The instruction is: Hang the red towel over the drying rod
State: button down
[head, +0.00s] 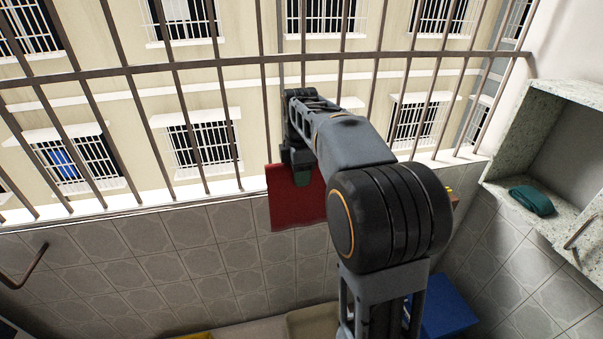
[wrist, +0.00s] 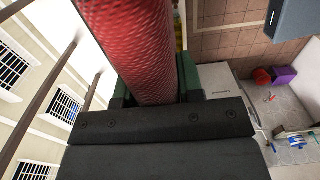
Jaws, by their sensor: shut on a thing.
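The red towel (head: 297,200) hangs from my gripper (head: 302,178) in front of the window ledge and the grey tiled wall. My arm hides the towel's right part in the head view. In the wrist view the towel (wrist: 138,45) is bunched between the green fingers of my gripper (wrist: 150,95), which is shut on it. A brown metal bar (head: 24,270) shows at the left edge of the head view; I cannot tell whether it is the drying rod. No other rod is clearly seen under or beside the towel.
Window bars (head: 150,68) stand close behind my gripper, above a white ledge (head: 120,212). A speckled shelf (head: 560,92) with a folded green cloth (head: 532,200) is at the right. A blue box (head: 448,305) is low down. A purple box (wrist: 285,76) shows in the wrist view.

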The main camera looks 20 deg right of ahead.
aim_at(300, 191)
jog(key=shift+f+b, duration=1.75)
jog(key=shift+f, duration=1.2)
jog(key=c, duration=0.7)
grip_release()
jog(key=shift+o, duration=0.2)
notch_tip(300, 191, up, 14)
jog(key=shift+f+p, duration=0.15)
jog(key=shift+p, duration=0.45)
jog(key=s+a+f+m+t, duration=0.2)
jog(key=s+a+f+m, duration=0.2)
jog(key=s+f+m, duration=0.4)
jog(key=s+a+f+m+t, duration=0.2)
jog(key=s+a+f+m, duration=0.1)
jog(key=s+f+m, duration=0.4)
notch_tip(300, 191, down, 2)
jog(key=shift+s+a+f+m, duration=0.1)
jog(key=shift+s+a+m, duration=0.3)
jog(key=shift+s, duration=0.7)
